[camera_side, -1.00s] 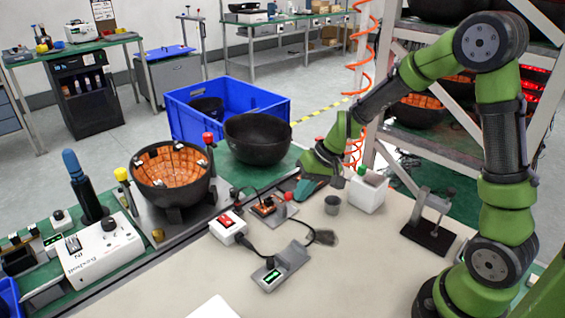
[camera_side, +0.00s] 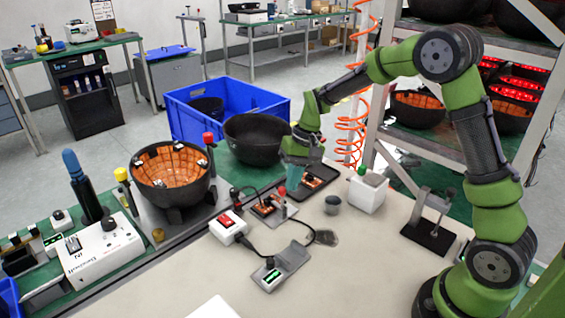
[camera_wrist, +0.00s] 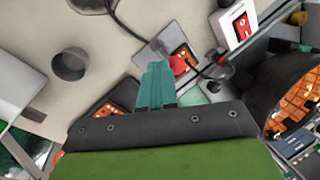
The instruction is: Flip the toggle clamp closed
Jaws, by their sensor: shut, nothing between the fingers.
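The toggle clamp shows by its red knob (camera_side: 281,191) on a small fixture holding an orange circuit board (camera_side: 263,207). In the wrist view the red knob (camera_wrist: 179,64) is just right of my fingertips, over the board's edge. My gripper (camera_side: 293,180) has teal fingers, pressed together and empty, pointing down beside the knob. In the wrist view the shut fingers (camera_wrist: 154,78) reach toward the fixture. I cannot tell whether they touch the knob. The clamp's lever and its angle are too small and partly hidden to read.
A dark tray with another orange board (camera_side: 316,180) lies just right of my gripper. A red-switch box (camera_side: 228,226) with a black cable is at left.

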